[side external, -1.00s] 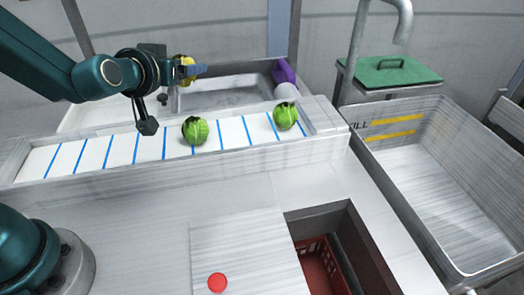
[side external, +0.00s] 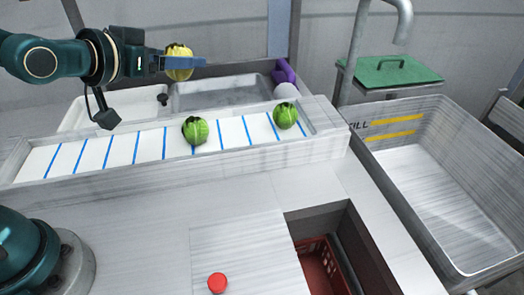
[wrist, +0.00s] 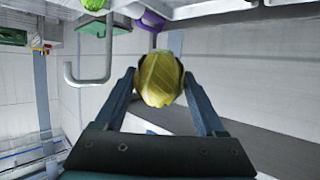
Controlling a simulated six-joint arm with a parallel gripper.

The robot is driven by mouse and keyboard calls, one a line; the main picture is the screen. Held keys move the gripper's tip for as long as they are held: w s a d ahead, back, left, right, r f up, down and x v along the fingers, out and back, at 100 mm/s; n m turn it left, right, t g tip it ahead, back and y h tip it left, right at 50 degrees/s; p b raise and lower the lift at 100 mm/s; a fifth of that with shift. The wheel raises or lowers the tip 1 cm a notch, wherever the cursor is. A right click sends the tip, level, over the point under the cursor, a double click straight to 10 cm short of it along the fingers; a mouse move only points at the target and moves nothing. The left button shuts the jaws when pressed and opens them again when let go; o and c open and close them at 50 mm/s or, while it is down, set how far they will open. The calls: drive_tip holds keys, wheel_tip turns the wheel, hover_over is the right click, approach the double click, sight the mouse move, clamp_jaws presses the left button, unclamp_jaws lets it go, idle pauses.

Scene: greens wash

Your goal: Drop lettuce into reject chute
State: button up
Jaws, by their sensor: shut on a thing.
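A yellowish lettuce (side external: 179,62) is held between the fingers of my gripper (side external: 185,63), raised above the trays behind the belt in the side view. In the wrist view the yellow-green lettuce (wrist: 159,79) sits between the two fingertips of my gripper (wrist: 158,82). Two green lettuces lie on the white belt with blue lines: one near its middle (side external: 195,130) and one near its right end (side external: 285,115). A dark square opening (side external: 335,235) with a red crate (side external: 318,265) inside is in the counter at the front. I cannot tell whether this opening is the reject chute.
A red button (side external: 217,283) is on the counter beside the opening. A large grey bin (side external: 455,215) with yellow stripes stands at right. A curved pipe (side external: 357,60) rises behind it, near a green lid (side external: 388,72). A purple object (side external: 285,72) lies by the back trays.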

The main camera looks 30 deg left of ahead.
drive_tip(key=shift+s+a+f+m+h, duration=0.1)
drive_tip(key=shift+s+a+m+h, duration=0.1)
drive_tip(key=shift+s, duration=0.4)
drive_tip(key=shift+s+a+f+m+h, duration=0.1)
drive_tip(key=shift+s+a, duration=0.05)
drive_tip(key=shift+s, duration=0.45)
drive_tip(key=shift+s+a+f, duration=0.25)
drive_tip(key=shift+s+a, duration=0.1)
drive_tip(key=shift+s, duration=0.15)
drive_tip(key=shift+s+a+f, duration=0.2)
drive_tip(key=shift+s+a, duration=0.1)
drive_tip(key=shift+s, duration=0.2)
drive_tip(key=w+d+f+m+g+h, duration=0.1)
drive_tip(key=w+d+m+h, duration=0.2)
drive_tip(key=d, duration=0.7)
drive_tip(key=w+d+f+m+h, duration=0.1)
drive_tip(key=w+d+m+h, duration=0.15)
drive_tip(key=d, duration=0.75)
drive_tip(key=s+d+f+m+g+h, duration=0.1)
drive_tip(key=s+d+f+m+h, duration=0.2)
drive_tip(key=d, duration=0.7)
drive_tip(key=s+d+f+m+g+h, duration=0.15)
drive_tip(key=s+d+f, duration=0.3)
drive_tip(key=d, duration=0.45)
wheel_tip(320, 180, down, 7)
drive_tip(key=n, duration=0.1)
drive_tip(key=shift+w+r, duration=0.2)
drive_tip(key=shift+w, duration=0.2)
drive_tip(key=shift+d, duration=0.1)
